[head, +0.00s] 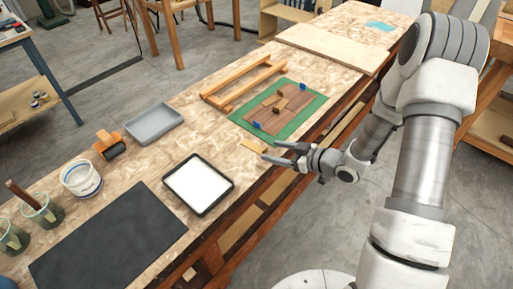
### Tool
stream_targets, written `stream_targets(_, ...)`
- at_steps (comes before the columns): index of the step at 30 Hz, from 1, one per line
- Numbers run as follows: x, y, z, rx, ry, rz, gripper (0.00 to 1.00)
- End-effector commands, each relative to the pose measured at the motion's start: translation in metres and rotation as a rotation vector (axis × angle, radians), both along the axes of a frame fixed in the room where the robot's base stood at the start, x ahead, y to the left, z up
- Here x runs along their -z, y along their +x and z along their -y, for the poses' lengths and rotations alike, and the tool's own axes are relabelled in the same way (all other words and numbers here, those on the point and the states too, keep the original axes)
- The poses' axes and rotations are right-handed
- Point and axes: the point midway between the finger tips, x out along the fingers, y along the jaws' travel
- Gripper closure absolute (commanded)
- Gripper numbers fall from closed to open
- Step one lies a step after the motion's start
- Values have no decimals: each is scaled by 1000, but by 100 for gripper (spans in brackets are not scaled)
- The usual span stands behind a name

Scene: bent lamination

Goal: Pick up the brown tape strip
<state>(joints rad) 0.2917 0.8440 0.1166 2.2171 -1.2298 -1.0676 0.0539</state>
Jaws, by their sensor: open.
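A small flat tan-brown strip (253,146), which looks like the brown tape strip, lies on the wooden workbench just in front of the green mat. My gripper (270,150) is open, with its two fingers pointing left toward the strip. The fingertips are close to the strip's right end. Nothing shows between the fingers. I cannot tell how high the fingers are above the bench.
The green mat (310,113) carries brown wood pieces and blue blocks. A wooden frame (240,84) lies behind it. A black-rimmed tray (229,187), a grey tray (154,123), an orange-handled roller (109,144) and a black mat (107,239) are to the left.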

Motion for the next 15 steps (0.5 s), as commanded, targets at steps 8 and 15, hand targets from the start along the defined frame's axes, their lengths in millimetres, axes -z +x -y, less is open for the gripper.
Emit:
stream_targets(8, 9, 17, -31, -1, 1, 1, 30)
stream_targets(15, 9, 19, -33, 0, 1, 1, 30)
